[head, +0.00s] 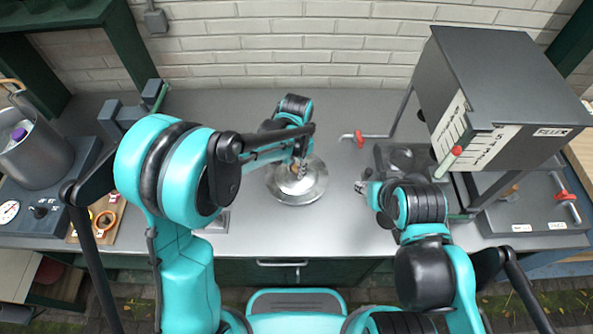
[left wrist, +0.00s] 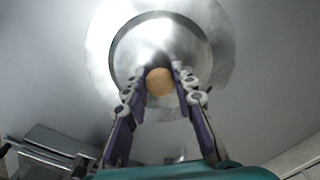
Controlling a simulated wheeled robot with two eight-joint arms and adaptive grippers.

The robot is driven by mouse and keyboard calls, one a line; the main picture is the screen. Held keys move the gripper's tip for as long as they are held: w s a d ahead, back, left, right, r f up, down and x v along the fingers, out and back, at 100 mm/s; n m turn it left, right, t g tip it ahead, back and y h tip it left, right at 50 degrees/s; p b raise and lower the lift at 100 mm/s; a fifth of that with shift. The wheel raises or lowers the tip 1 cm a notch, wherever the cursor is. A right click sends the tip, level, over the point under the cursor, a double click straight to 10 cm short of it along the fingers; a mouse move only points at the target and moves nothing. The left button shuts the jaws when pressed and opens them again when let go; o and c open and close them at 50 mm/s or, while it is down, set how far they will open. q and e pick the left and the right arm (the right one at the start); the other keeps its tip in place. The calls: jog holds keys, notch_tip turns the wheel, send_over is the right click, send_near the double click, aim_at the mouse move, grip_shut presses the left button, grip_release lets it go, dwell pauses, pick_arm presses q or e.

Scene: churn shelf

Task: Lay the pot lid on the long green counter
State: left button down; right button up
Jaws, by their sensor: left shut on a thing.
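The pot lid (head: 314,188) is a round shiny metal disc over the middle of the long counter (head: 250,243), which has a grey top and dark green front. I cannot tell whether the lid touches the top or hovers just above it. My left gripper (head: 300,170) points down at the lid's centre. In the left wrist view its fingers (left wrist: 162,72) are closed on both sides of the lid's round tan knob (left wrist: 160,84), with the lid (left wrist: 207,42) beyond. My right gripper (head: 364,187) is low over the counter, right of the lid; its jaws are too small to read.
A steel pot (head: 38,160) stands on a dark unit at the left, near a wooden board (head: 112,212) with small items. A big grey box machine (head: 500,85) stands at the right. A red-handled fitting (head: 360,138) lies behind my right gripper. The counter's back middle is clear.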

pick_arm(q)
jog(key=shift+f, duration=0.7)
jog(key=shift+f, duration=0.1)
jog(key=c, duration=1.3)
grip_release()
jog(key=shift+o, duration=0.2)
